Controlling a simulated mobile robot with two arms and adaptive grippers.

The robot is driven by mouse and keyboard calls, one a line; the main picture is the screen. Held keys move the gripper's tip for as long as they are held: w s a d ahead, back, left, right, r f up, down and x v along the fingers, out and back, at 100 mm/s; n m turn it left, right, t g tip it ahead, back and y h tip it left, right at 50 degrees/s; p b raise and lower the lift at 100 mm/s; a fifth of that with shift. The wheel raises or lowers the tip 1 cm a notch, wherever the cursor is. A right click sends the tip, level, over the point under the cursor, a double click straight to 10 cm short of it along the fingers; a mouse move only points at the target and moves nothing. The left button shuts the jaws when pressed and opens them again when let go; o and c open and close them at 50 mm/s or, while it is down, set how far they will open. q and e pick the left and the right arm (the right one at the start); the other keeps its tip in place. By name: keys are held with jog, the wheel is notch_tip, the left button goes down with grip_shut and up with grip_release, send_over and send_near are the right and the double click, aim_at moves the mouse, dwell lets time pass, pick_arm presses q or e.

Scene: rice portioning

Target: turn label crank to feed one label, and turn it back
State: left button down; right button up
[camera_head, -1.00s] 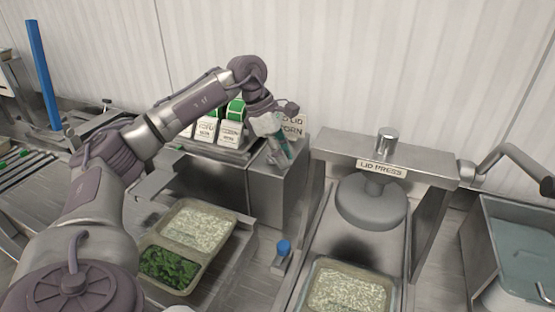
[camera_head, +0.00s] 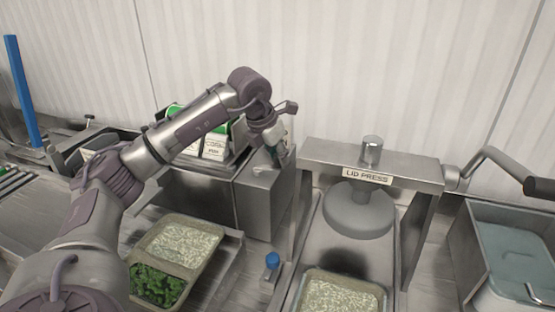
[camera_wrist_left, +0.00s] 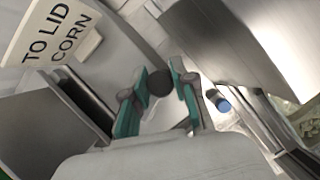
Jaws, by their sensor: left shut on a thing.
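My left gripper (camera_head: 278,148) is at the top right of the grey metal label box (camera_head: 257,205) in the head view, pointing down, partly hidden by its own wrist. In the left wrist view, its two teal-padded fingers (camera_wrist_left: 160,92) are closed around a dark round knob (camera_wrist_left: 160,80), which appears to be the crank's grip. The rest of the crank is mostly hidden. A white sign reading "TO LID CORN" (camera_wrist_left: 58,32) shows at the upper left of the wrist view. My right gripper is not in view.
Label cards with green tops (camera_head: 214,148) stand behind my arm. A lid press (camera_head: 372,178) with a side crank handle (camera_head: 540,187) stands right of the box. A filled two-part tray (camera_head: 213,226), a blue-capped item (camera_head: 272,260) and a rice tray (camera_head: 385,300) are in front.

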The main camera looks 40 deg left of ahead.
pick_arm(q)
jog(key=shift+w+a+n+y, duration=0.2)
jog(key=shift+w+n+y, duration=0.05)
jog(key=shift+n, duration=0.4)
jog(key=shift+w+a+n+y, duration=0.2)
jog(key=shift+n+y, duration=0.05)
jog(key=shift+n, duration=0.4)
jog(key=c, duration=0.9)
grip_release()
jog(key=v, duration=1.2)
jog(key=shift+w, duration=0.1)
